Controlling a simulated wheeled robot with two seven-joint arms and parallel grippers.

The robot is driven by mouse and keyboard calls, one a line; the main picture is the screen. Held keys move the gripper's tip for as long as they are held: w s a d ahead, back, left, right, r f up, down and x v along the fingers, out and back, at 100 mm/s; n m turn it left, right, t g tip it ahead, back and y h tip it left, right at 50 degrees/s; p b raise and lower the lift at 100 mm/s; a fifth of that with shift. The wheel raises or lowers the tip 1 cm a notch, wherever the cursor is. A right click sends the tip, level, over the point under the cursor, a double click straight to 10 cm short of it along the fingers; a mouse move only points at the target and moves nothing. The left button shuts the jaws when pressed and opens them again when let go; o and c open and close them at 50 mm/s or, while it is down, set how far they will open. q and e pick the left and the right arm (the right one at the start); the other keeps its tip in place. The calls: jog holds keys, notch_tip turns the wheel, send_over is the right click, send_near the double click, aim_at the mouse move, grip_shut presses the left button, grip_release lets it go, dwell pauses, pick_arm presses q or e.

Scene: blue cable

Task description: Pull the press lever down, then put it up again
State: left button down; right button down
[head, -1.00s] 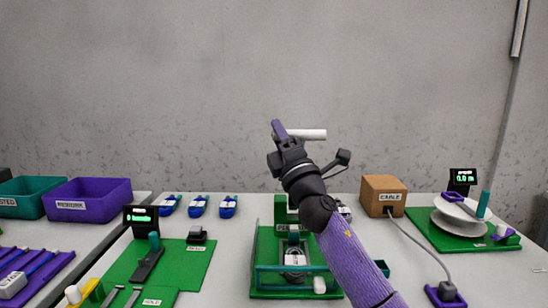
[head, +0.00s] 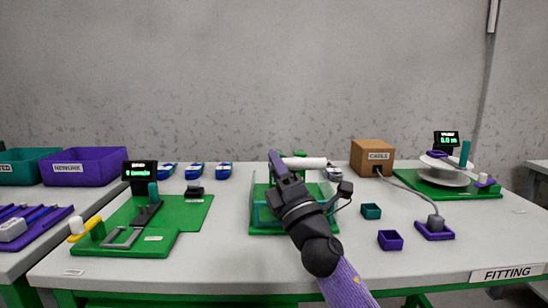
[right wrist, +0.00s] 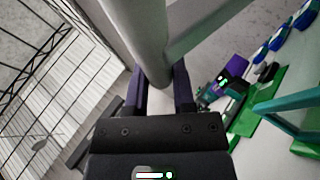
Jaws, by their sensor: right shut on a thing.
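The press stands on a green base (head: 260,228) at the middle of the table, partly hidden behind my right arm. Its lever ends in a white cylindrical handle (head: 310,162), lying roughly sideways at about the height of the cable box in the head view. My right gripper (head: 280,160) is shut on the lever at the handle's left part. In the right wrist view the thick grey lever bar (right wrist: 140,45) runs between the purple fingers of the gripper (right wrist: 158,90). What lies under the press is mostly hidden. My left gripper is not in view.
A brown cable box (head: 372,157) and a reel station (head: 445,178) stand at the right. A teal tray (head: 371,211) and purple tray (head: 390,240) sit right of the press. A green fixture board (head: 186,212) lies left.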

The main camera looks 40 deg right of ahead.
jog(key=shift+s+f+b, duration=0.1)
jog(key=shift+f+b, duration=0.3)
jog(key=shift+f, duration=0.65)
jog(key=c, duration=0.9)
grip_release()
jog(key=o, duration=0.5)
jog(key=shift+f, duration=0.1)
jog(key=shift+c, duration=0.2)
jog(key=v, duration=0.9)
jog(key=shift+s+f, duration=0.1)
jog(key=shift+s, duration=0.05)
jog(key=shift+s+a, duration=0.1)
jog(key=shift+s, duration=0.05)
